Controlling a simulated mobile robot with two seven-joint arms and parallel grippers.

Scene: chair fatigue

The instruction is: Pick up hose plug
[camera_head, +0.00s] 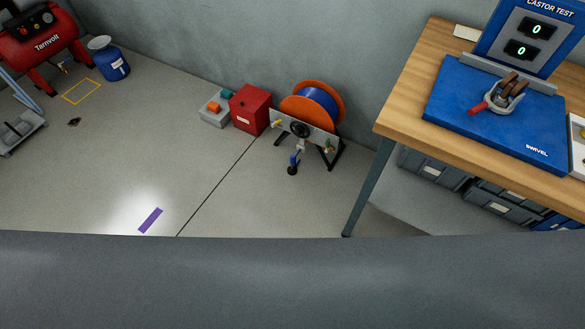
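An orange hose reel (338,92) wound with blue hose stands on the floor against the back wall, near the middle. It has a pale front plate (318,138) with a black handwheel (300,129). A small blue fitting (295,159) with a dark round end hangs below the plate; it may be the hose plug, but it is too small to tell. Neither of my grippers is in view.
A red box (250,108) and a grey bin (214,115) stand left of the reel. A wooden workbench (412,98) with a blue castor test rig (450,95) is at right. A red compressor (28,48) and blue canister (113,66) stand far left. Floor before the reel is clear.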

